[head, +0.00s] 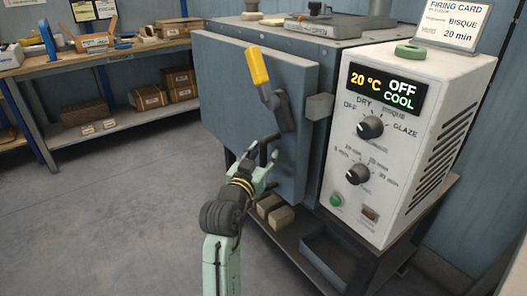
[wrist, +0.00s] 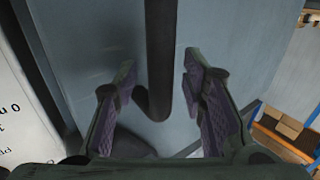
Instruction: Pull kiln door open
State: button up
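The kiln door (head: 225,100) is a blue-grey slab on the front of the kiln; I cannot tell whether it is fully closed. A lever with a yellow grip (head: 258,67) is on its upper part, the grip pointing up. A dark pull handle (head: 268,147) is lower on the door, partly hidden by my gripper (head: 261,162). In the wrist view, the handle (wrist: 160,50) runs between the two fingers of my gripper (wrist: 158,82). The fingers are open, with a visible gap on each side of the bar. The door surface (wrist: 110,30) fills the background.
A white control box (head: 425,140) reading 20 °C, OFF and COOL stands right of the door. Pale blocks (head: 278,215) and a grey tray (head: 330,252) lie below the kiln. A workbench (head: 90,57) is at the back left. The floor left of the door is clear.

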jog(key=shift+w+d, duration=0.1)
jog(key=shift+w, duration=0.05)
jog(key=shift+c, duration=0.2)
grip_shut()
dwell(0.7)
